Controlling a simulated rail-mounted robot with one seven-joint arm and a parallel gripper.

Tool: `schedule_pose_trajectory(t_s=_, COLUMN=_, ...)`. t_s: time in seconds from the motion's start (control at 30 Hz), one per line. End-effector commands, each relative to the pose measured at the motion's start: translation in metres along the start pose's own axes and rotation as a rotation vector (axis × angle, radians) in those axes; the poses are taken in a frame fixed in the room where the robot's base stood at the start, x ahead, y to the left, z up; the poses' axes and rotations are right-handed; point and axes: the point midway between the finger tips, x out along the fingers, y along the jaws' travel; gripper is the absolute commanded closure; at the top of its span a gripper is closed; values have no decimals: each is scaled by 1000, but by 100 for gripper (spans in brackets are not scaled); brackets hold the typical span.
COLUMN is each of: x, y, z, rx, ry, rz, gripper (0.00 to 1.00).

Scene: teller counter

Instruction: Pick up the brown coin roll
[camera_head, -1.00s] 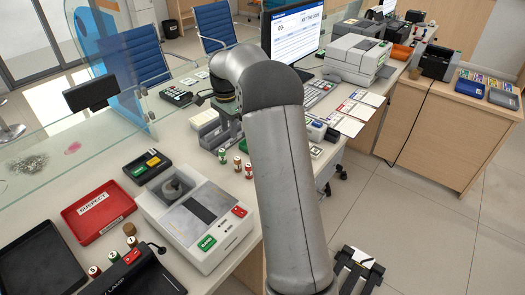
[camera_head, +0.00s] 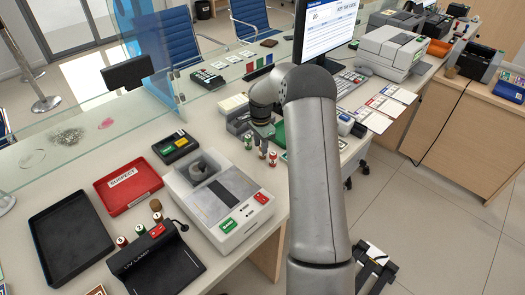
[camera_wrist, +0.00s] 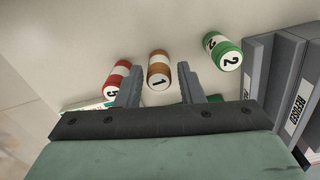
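The brown coin roll (camera_wrist: 159,75) stands between a red coin roll (camera_wrist: 114,79) and a green coin roll (camera_wrist: 222,52) in the wrist view. It has a pale band and a "1" on its end. In the head view the brown roll (camera_head: 262,149) is in the short row on the counter, partly hidden by my gripper (camera_head: 264,134). My gripper (camera_wrist: 158,67) is open in the wrist view, with one finger on each side of the brown roll. The left finger is close to the red roll. Contact with the brown roll cannot be told.
Grey bins (camera_wrist: 275,65) stand right of the rolls in the wrist view. In the head view a counting machine (camera_head: 218,200) is left of the row. A red tray (camera_head: 128,187), a black tray (camera_head: 70,240) and a UV lamp (camera_head: 155,262) lie farther left.

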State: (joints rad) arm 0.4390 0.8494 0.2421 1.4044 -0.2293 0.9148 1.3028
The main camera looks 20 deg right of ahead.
Motion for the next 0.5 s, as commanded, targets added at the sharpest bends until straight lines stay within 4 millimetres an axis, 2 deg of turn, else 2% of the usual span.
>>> schedule_pose_trajectory(t_s=0.2, x=30, y=2, z=-5, rx=0, ry=-2, rz=3, gripper=65)
schedule_pose_trajectory(t_s=0.5, x=37, y=2, z=-5, rx=1, ry=-1, rz=0, gripper=65)
